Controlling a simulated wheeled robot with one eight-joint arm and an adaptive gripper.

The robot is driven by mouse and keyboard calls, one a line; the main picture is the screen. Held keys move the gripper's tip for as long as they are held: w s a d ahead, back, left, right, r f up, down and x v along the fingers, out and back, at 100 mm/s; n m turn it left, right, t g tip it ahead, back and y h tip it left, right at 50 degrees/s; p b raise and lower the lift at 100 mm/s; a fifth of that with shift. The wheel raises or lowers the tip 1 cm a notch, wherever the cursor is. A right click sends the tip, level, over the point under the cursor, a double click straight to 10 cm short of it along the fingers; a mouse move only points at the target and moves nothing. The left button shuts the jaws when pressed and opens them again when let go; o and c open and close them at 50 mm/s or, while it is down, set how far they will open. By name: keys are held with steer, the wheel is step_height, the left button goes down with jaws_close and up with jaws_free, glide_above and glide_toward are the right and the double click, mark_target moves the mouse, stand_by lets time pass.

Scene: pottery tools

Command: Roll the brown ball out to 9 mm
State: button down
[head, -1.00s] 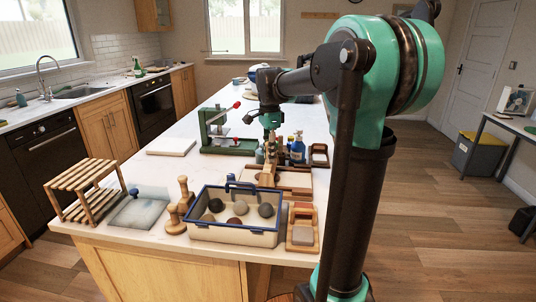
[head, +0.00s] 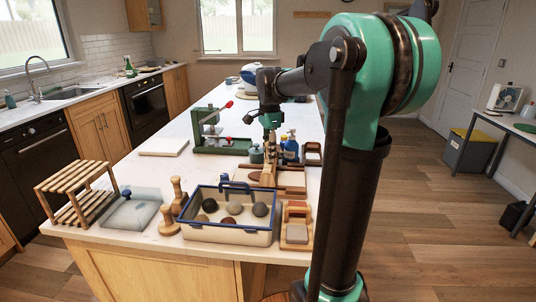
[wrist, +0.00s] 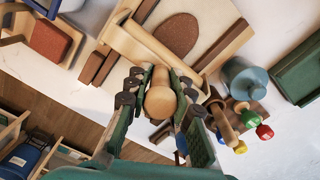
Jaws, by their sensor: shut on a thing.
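The brown clay (wrist: 175,34) lies on a pale board (wrist: 211,14) as a flat oval slab, not a ball; its thickness cannot be read. In the head view it is a small brown patch (head: 253,176), partly hidden. My gripper (wrist: 160,98) is shut on the upright wooden handle (wrist: 160,101) of a roller. The roller's pale wooden barrel (wrist: 135,42) lies across the board beside the slab. I cannot tell whether it touches the clay. In the head view my gripper (head: 267,158) is over the board, behind the crate.
Dark wooden strips (wrist: 98,63) lie by the board. A blue-rimmed crate (head: 230,234) with several clay balls stands in front. A green press (head: 222,146) and bottles (head: 291,148) stand behind. Wooden stamps (head: 169,222) and a slatted rack (head: 75,190) are at left.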

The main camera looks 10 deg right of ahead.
steer(key=shift+a, duration=0.1)
steer(key=shift+w+a+f, duration=0.15)
steer(key=shift+a, duration=0.25)
steer(key=shift+w+a+f, duration=0.1)
steer(key=shift+a, duration=0.3)
step_height(320, 180, up, 7)
steer(key=shift+f, duration=0.2)
stand_by(0.7)
stand_by(0.4)
steer(key=f, duration=0.3)
steer(key=a+f, duration=0.1)
steer(key=f, duration=0.1)
steer(key=shift+w+f, duration=0.15)
steer(key=shift+w, duration=0.1)
steer(key=shift+f, duration=0.6)
stand_by(0.5)
